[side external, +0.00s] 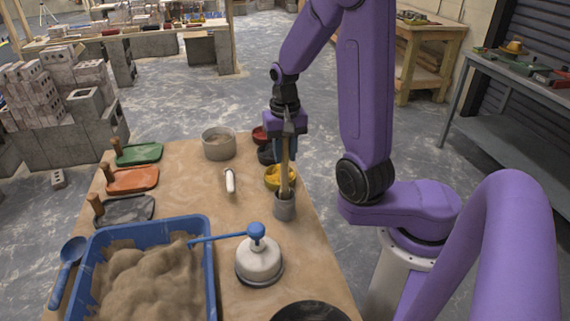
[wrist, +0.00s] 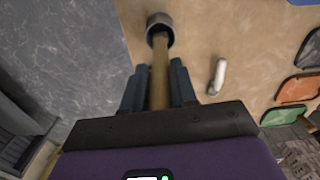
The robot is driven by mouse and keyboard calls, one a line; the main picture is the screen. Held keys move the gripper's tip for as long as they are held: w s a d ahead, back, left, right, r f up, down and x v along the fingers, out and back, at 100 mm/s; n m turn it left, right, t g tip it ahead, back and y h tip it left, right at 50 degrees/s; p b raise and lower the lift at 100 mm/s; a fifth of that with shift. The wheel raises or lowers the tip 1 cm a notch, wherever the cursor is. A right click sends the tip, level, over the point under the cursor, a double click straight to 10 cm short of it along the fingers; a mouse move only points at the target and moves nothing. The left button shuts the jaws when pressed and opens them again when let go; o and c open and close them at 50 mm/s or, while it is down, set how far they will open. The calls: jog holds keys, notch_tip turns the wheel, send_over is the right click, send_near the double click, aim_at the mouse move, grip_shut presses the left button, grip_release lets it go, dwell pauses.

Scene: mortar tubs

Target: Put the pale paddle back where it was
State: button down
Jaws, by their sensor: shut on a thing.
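The pale paddle (side external: 285,174) is a long light-wood stick, held upright in my gripper (side external: 286,152). Its lower end meets the mouth of a small grey cup (side external: 284,208) near the table's right edge and seems to be inside it; the tip is hidden. In the wrist view the paddle (wrist: 159,82) runs between the two fingers of my gripper (wrist: 157,75) toward the cup (wrist: 160,20). My gripper is shut on the paddle's upper part.
A yellow bowl (side external: 272,178) stands close behind the cup, with dark and red bowls (side external: 260,134) beyond. A white-handled thing (side external: 230,182) lies to the left. A blue tub (side external: 210,270) of sand and a pump-topped container (side external: 259,264) stand in front.

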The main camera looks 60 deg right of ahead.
aim_at(285, 171)
jog(key=shift+f, duration=1.75)
jog(key=c, duration=0.9)
grip_release()
